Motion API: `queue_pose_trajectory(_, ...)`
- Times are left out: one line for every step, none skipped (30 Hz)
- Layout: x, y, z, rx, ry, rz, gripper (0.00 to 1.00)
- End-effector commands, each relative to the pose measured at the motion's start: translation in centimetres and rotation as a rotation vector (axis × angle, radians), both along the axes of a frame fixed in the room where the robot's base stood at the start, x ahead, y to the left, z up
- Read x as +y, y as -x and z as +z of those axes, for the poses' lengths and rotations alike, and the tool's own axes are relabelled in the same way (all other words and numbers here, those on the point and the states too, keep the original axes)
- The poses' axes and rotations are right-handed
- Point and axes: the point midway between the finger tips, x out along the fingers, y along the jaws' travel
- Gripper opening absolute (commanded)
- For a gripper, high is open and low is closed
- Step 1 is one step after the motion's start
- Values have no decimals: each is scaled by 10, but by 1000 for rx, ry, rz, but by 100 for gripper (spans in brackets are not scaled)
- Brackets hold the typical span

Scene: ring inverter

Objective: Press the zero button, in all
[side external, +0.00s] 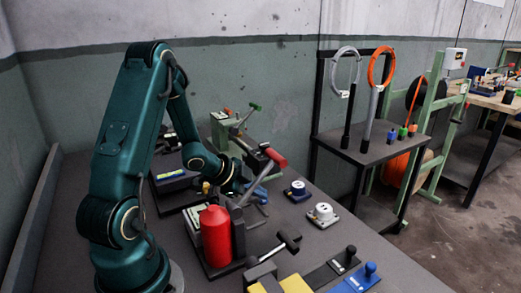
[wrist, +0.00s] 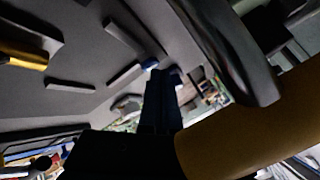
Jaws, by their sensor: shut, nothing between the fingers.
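I cannot make out a zero button for certain in either view. A dark box with a display-like top (side external: 175,179) stands left of my wrist in the side view, too small to read. My gripper (wrist: 161,75) shows in the wrist view as two dark fingers shut together, with nothing between them. Small blue parts (wrist: 150,64) appear close to the fingertips; I cannot tell whether they touch. In the side view, my wrist bends down over the bench behind the red cylinder, and the fingertips are hard to pick out.
A red cylinder (side external: 215,236) and a red-handled lever (side external: 273,157) stand close to my wrist. A green machine (side external: 232,130) is behind. A black-handled tool (side external: 288,240) and a blue knobbed block (side external: 368,276) are in front.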

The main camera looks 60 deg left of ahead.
Motion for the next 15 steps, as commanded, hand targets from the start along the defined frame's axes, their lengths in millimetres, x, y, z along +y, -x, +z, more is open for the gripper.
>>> queue_pose_trajectory(0,0,-1,1,1,0,0)
queue_pose_trajectory(0,0,-1,1,1,-1,0)
queue_pose_trajectory(0,0,-1,1,1,-1,0)
queue_pose_trajectory(0,0,-1,1,1,-1,0)
queue_pose_trajectory(0,0,-1,1,1,-1,0)
queue_pose_trajectory(0,0,-1,1,1,-1,0)
queue_pose_trajectory(0,0,-1,1,1,-1,0)
queue_pose_trajectory(0,0,-1,1,1,-1,0)
queue_pose_trajectory(0,0,-1,1,1,-1,0)
queue_pose_trajectory(0,0,0,0,-1,-1,0)
queue_pose_trajectory(0,0,1,0,-1,-1,0)
queue_pose_trajectory(0,0,2,0,-1,-1,0)
queue_pose_trajectory(0,0,4,0,-2,-3,0)
queue_pose_trajectory(0,0,5,-1,-1,-2,0)
queue_pose_trajectory(0,0,8,-1,-2,-4,0)
